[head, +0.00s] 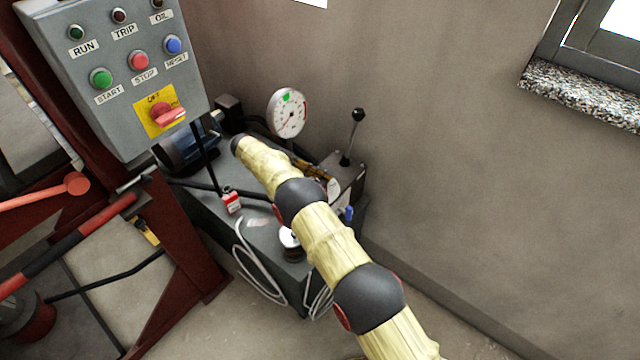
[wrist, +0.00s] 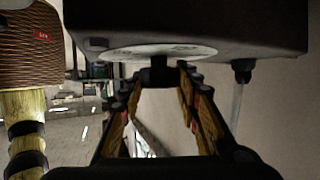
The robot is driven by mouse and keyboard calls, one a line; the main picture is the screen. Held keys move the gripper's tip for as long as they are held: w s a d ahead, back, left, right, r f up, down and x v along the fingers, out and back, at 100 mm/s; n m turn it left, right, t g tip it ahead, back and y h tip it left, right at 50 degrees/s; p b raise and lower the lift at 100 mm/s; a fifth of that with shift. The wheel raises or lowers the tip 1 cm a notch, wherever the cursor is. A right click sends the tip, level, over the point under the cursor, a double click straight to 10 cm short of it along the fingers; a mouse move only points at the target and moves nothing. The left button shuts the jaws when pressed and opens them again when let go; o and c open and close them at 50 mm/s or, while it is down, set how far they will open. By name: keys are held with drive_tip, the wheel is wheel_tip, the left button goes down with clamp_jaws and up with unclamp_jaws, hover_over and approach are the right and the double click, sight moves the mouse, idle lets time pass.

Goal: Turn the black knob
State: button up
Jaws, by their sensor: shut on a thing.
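The black knob (wrist: 158,71) shows in the wrist view, in front of a pale round plate (wrist: 150,52) on a dark block (wrist: 190,25). My gripper (wrist: 158,80) has its orange-brown fingers on either side of the knob and is shut on it. In the head view my gripper (head: 318,172) is at the block beside the lever, partly behind my arm. A pale round plate (head: 334,188) shows there beside the fingers. The knob itself is hidden in the head view.
A lever with a black ball (head: 358,115) stands just right of my gripper. A round gauge (head: 287,112) is behind and left. A grey control box (head: 115,70) with buttons hangs at the left over a red frame (head: 185,240). The wall closes off the back.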

drive_tip(key=o, duration=1.1)
drive_tip(key=shift+d, duration=0.1)
drive_tip(key=shift+r+t+p, duration=0.2)
drive_tip(key=shift+t+p, duration=0.1)
drive_tip(key=shift+p, duration=0.15)
